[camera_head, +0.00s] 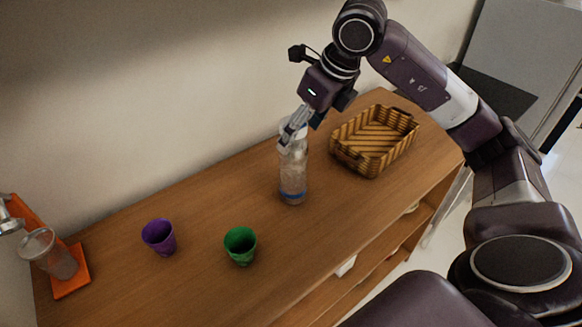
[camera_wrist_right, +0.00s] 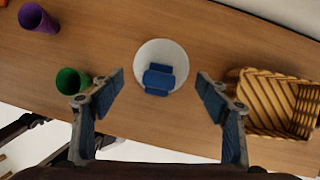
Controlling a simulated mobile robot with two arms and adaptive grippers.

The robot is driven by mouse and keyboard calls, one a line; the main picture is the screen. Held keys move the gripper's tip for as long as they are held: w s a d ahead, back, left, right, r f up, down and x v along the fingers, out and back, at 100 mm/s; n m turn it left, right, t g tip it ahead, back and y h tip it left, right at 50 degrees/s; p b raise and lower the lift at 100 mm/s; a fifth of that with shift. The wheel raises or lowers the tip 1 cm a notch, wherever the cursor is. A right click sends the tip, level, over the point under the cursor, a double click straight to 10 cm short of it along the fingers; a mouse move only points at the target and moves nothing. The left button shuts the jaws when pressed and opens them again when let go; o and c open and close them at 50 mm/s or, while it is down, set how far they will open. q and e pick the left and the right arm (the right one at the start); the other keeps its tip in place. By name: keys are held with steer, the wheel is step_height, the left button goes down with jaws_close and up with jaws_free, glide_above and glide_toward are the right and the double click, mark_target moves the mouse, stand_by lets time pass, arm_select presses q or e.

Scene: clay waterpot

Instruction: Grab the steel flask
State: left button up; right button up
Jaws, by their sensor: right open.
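The steel flask (camera_head: 292,172) stands upright on the wooden table, silvery with a blue band near its base. In the right wrist view its top shows from above as a pale round shape with a blue cap (camera_wrist_right: 159,78). My right gripper (camera_head: 293,129) is at the flask's upper end, pointing down. In the wrist view my right gripper (camera_wrist_right: 159,84) is open, with one finger on each side of the cap and visible gaps. The head view does not show clearly whether a finger touches the flask.
A woven basket (camera_head: 374,141) stands close right of the flask. A green cup (camera_head: 240,246) and a purple cup (camera_head: 159,237) stand to its left. An orange stand (camera_head: 72,285) with a clear glass (camera_head: 50,254) is at the far left. A wall runs behind the table.

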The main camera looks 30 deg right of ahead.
mark_target(293, 164)
steer(key=p+x, duration=0.1)
steer(key=x, duration=0.2)
steer(key=shift+s, duration=0.1)
steer(key=x, duration=0.3)
steer(key=shift+f+p, duration=0.15)
steer(key=shift+p, duration=0.15)
steer(key=shift+f, duration=0.15)
steer(key=c, duration=1.2)
jaws_close()
arm_select(q)
steer(key=shift+s+r, duration=0.75)
steer(key=shift+r, duration=0.05)
